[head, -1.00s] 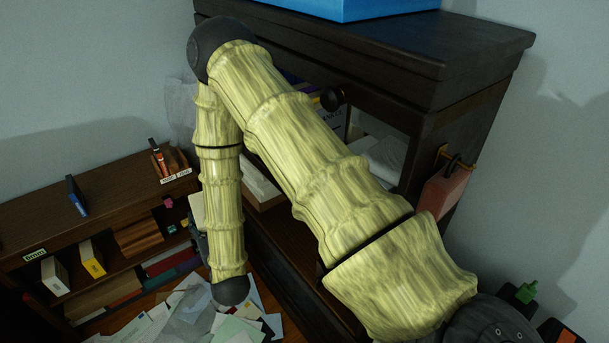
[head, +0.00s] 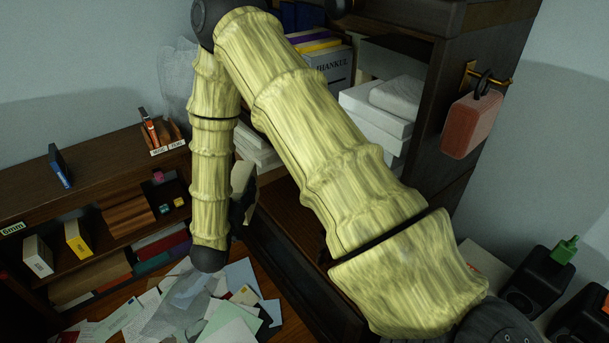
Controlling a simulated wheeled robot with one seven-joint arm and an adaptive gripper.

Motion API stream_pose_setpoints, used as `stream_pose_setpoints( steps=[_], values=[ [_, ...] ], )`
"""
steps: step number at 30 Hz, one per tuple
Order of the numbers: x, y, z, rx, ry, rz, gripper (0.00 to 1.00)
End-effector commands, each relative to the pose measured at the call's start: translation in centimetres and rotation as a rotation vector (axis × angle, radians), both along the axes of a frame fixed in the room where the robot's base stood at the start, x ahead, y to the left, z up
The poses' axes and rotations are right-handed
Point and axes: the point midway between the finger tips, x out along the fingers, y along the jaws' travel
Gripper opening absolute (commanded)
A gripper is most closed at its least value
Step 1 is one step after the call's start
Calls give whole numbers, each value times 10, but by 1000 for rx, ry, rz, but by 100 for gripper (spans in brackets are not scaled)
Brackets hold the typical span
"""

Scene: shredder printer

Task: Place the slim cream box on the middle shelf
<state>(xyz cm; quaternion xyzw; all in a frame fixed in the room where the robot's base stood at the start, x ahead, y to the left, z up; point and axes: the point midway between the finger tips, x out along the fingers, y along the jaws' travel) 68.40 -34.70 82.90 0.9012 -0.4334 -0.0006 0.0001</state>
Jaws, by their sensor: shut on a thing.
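A pale cream slim box (head: 242,178) shows just right of my lower arm link in the head view, partly hidden by it. My dark gripper (head: 240,205) is shut on it, mostly hidden behind the same link. The held box is upright or nearly so, in front of the dark cabinet's open left part. The low brown bookcase (head: 100,172) at the left has shelves, with a white box (head: 38,257) and a yellow box (head: 78,239) standing upright. The dark cabinet (head: 447,90) also has shelves; I cannot tell which shelf counts as the middle one.
White paper stacks (head: 376,128) fill the cabinet's right side, and more paper (head: 258,147) lies at its left. Loose papers (head: 225,310) cover the desk below. A reddish block (head: 472,124) hangs on the cabinet's side. A black device (head: 538,283) stands at the lower right.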

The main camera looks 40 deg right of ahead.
Motion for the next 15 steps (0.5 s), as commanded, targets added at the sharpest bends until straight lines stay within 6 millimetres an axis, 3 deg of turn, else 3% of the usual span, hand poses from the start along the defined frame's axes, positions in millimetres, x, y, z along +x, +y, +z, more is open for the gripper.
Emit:
stream_pose_setpoints(
  steps=[1,15],
  values=[
    [-1,-4,-11,-1,-4,-30,0],
    [-26,-35,-57,0,-5,-324,0]
  ],
)
